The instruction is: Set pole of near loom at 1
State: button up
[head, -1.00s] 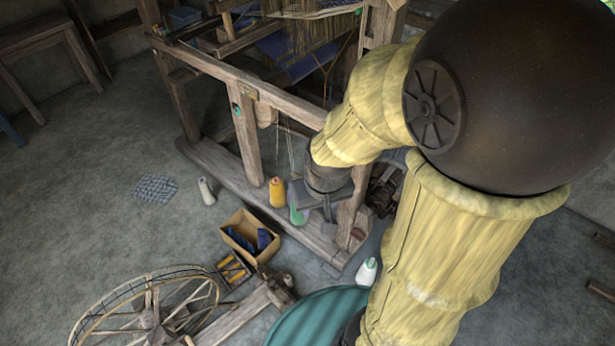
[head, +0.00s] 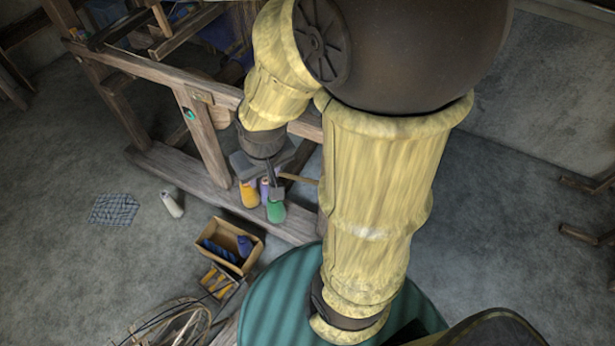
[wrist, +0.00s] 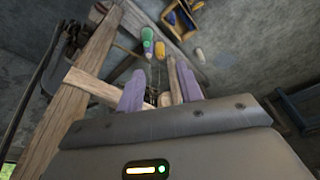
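The wooden loom (head: 150,70) stands at the upper left in the head view, with an upright post (head: 204,140) and a base beam (head: 185,178). My gripper (head: 272,186) is in front of its near end, pointing down. In the wrist view my gripper (wrist: 160,88) has its two purple fingers apart, with no thing clearly held between them. A light wooden bar (wrist: 92,86) crosses a thick timber (wrist: 62,115) beside the left finger. A small bar end (head: 298,178) shows beside the gripper in the head view. I cannot tell which part is the pole; my arm hides much of the loom.
The floor at right is mostly clear.

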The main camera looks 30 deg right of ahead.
jog(key=shift+s, duration=0.1)
jog(key=shift+o, duration=1)
jog(key=shift+w+f, duration=0.2)
jog(key=w+d+f+m+t+h+b, duration=0.3)
jog(key=w+f+m+b, duration=0.5)
jog(key=w+f+b, duration=0.85)
jog(key=w+d+f+m+t+h+b, duration=0.25)
jog(key=w+d+f+m+b, duration=0.35)
jog(key=w+f+b, duration=1.1)
jog(key=d+f+m+g+h+b, duration=0.1)
jog(key=d+f+m+h+b, duration=0.2)
jog(key=f, duration=1)
jog(key=s+d+f+m+g+h+b, duration=0.1)
jog(key=d+f+m+h+b, duration=0.2)
jog(key=f+m+b, duration=0.4)
jog(key=s+d+f+m+g+h+b, duration=0.1)
jog(key=d+f+m+h+b, duration=0.2)
jog(key=f+b, duration=1)
notch_tip(320, 180, down, 6)
jog(key=shift+d+f+m+h, duration=0.2)
jog(key=shift+m+h, duration=0.55)
jog(key=shift+m, duration=0.35)
jog(key=shift+s+g, duration=0.1)
jog(key=shift+g, duration=0.15)
